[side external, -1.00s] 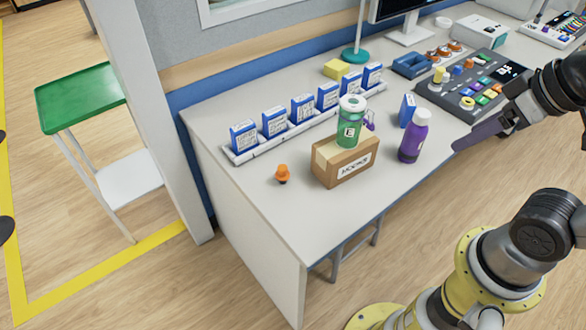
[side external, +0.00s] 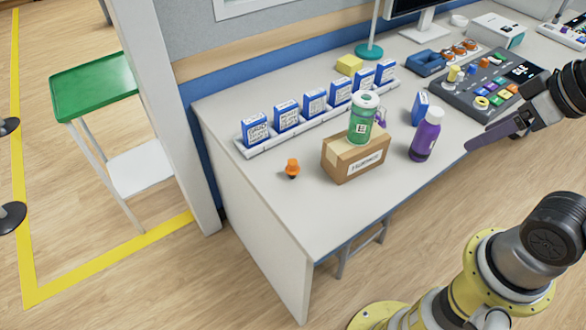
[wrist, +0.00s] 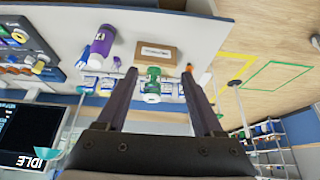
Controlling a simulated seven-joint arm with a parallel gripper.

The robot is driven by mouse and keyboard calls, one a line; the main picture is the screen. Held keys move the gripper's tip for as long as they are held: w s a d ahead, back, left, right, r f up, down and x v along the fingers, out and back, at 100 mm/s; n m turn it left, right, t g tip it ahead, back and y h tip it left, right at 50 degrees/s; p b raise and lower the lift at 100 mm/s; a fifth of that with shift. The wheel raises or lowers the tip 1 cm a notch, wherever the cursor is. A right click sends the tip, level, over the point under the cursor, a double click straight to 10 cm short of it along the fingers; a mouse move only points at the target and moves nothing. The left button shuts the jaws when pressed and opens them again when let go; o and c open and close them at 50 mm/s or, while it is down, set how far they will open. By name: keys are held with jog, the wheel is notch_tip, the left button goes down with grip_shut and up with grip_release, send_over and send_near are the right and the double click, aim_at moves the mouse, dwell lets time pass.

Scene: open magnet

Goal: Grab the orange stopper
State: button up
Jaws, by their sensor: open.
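The orange stopper (side external: 292,168) stands on the white table, left of the cardboard box and near the table's left end. It has a dark lower part. In the wrist view a small bit of orange (wrist: 189,68) shows beside the right finger, partly hidden by it. My gripper (side external: 480,143) is at the right of the side view, past the purple bottle and well away from the stopper. In the wrist view my gripper (wrist: 160,78) has its two fingers spread wide with nothing held between them.
A cardboard box (side external: 356,162) carries a green jar (side external: 361,122). A purple bottle (side external: 426,138) stands right of it. A white rack (side external: 262,148) of several blue boxes runs behind. A control panel (side external: 488,88) is at the back right. Bare table surrounds the stopper's front.

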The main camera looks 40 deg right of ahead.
jog(key=shift+c, duration=0.5)
